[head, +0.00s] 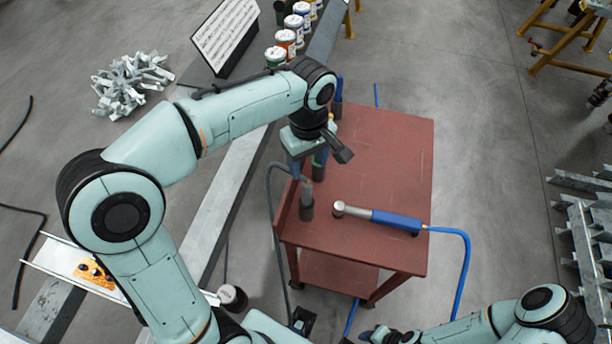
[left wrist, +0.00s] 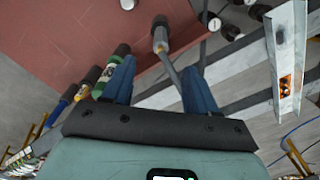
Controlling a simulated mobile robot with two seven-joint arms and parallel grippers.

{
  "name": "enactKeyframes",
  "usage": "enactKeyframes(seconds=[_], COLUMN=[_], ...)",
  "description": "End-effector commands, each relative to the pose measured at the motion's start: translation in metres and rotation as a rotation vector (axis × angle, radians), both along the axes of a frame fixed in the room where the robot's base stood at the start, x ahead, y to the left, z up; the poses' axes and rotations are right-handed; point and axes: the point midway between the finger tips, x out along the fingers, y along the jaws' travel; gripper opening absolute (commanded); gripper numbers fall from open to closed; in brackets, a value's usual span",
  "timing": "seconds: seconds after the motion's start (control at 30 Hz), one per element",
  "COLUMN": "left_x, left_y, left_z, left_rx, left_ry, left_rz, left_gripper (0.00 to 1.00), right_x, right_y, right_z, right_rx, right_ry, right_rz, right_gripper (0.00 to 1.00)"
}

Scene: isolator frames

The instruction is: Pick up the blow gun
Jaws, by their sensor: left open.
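My left gripper (head: 307,170) is open above the left edge of a red table (head: 385,160), fingers pointing down. Just beyond its fingertips (left wrist: 157,64) a slim grey tool stands upright in a dark holder (head: 307,208), with a dark hose; it also shows in the left wrist view (left wrist: 160,38), roughly in line with the gap and not gripped. A blue-handled tool with a round metal head (head: 385,218) lies on the table on a blue hose. I cannot tell for certain which is the blow gun. My right gripper (head: 378,334) is low at the bottom edge, its fingers unclear.
A green item (left wrist: 107,75) and a blue-handled item (left wrist: 70,94) stand close beside the left gripper's finger in the left wrist view. A grey beam (head: 232,190) runs left of the table. The middle and far right of the tabletop are clear.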

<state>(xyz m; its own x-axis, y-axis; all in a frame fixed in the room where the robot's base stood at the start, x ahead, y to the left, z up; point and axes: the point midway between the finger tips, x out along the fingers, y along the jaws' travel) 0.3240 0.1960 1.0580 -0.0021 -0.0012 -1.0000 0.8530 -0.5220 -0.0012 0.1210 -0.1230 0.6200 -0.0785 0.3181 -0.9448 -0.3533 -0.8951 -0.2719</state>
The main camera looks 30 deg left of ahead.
Motion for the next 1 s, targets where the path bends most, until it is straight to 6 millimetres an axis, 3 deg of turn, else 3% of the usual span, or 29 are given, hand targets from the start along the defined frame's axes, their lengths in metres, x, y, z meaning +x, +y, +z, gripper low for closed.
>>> enactKeyframes(seconds=[0.17, 0.5, 0.77, 1.0], left_x=[-0.001, -0.001, -0.002, -0.003], left_y=[0.000, 0.001, 0.001, 0.001], left_z=[-0.011, -0.073, -0.092, -0.127], left_rx=[0.001, 0.000, 0.000, 0.000], left_ry=[0.003, 0.004, 0.004, 0.004], left_rz=[0.000, 0.000, 0.000, -0.001], left_gripper=[0.58, 0.58, 0.58, 0.58], right_x=[-0.002, -0.008, -0.009, -0.009], right_y=[0.000, 0.000, 0.000, 0.000], right_z=[-0.003, -0.013, -0.014, -0.016], right_rx=[0.000, 0.000, 0.000, 0.000], right_ry=[0.004, 0.010, 0.010, 0.011], right_rz=[-0.001, -0.001, 0.000, -0.001], right_gripper=[0.43, 0.43, 0.43, 0.43])
